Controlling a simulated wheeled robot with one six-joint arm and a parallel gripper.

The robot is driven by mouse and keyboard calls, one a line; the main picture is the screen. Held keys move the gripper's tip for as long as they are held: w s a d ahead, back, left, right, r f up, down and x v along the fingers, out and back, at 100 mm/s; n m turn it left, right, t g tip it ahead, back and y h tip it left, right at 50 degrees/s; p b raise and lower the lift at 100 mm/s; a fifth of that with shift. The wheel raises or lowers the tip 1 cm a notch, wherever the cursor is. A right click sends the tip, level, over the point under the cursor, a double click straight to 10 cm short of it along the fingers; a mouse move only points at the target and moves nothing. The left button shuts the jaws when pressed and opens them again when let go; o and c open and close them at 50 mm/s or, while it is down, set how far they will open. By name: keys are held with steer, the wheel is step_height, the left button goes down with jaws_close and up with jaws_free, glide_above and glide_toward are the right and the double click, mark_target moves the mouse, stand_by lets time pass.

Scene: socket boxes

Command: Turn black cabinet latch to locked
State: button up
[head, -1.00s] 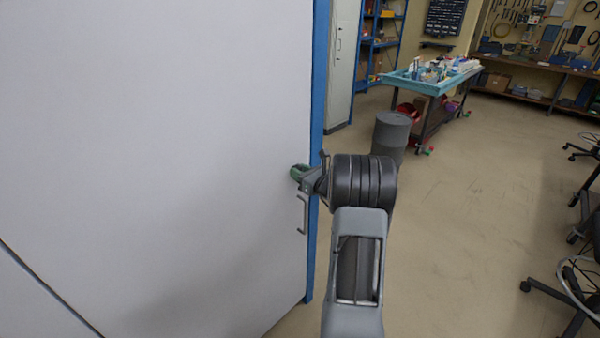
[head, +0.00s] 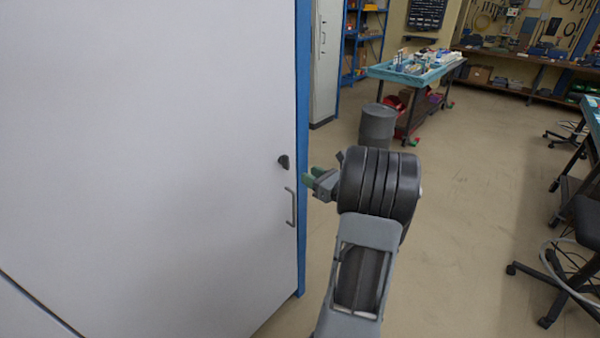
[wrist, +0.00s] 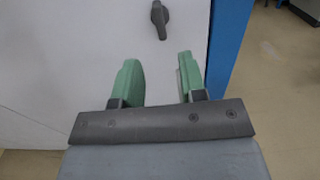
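The black latch (head: 283,162) is on the white cabinet door (head: 150,150), near its right edge and just above the door handle (head: 290,207). In the wrist view the latch (wrist: 159,19) is ahead of the fingers, its knob long side close to upright with a slight tilt. My gripper (head: 308,180) is to the right of the latch and apart from it. In the wrist view my gripper (wrist: 158,80) has its two green fingers spread wide with nothing between them.
The blue cabinet frame (head: 303,150) runs along the door's right edge. A grey drum (head: 377,126) and a turquoise-topped cart (head: 415,72) stand behind. A black chair (head: 580,225) is at the right. The floor between is open.

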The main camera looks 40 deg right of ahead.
steer(key=shift+s+d, duration=0.15)
steer(key=shift+s, duration=0.55)
steer(key=shift+s+d, duration=0.1)
steer(key=shift+s, duration=0.6)
steer(key=s+a+f+n+g+y, duration=0.2)
steer(key=s+a+f+n+g, duration=0.2)
steer(key=a+n+g, duration=0.4)
steer(key=s+a+f+n+g+y, duration=0.1)
steer(key=s+a+f+n+g, duration=0.35)
steer(key=a+n, duration=0.45)
steer(key=s+a+r+n+h, duration=0.2)
steer(key=a+r+n+h, duration=0.1)
steer(key=a+n, duration=0.3)
steer(key=s+a+r+n+g+h, duration=0.1)
steer(key=a+r+n, duration=0.4)
steer(key=n, duration=0.6)
steer(key=shift+s+a+h, duration=0.4)
steer(key=shift+s+h, duration=0.05)
steer(key=shift+h, duration=0.65)
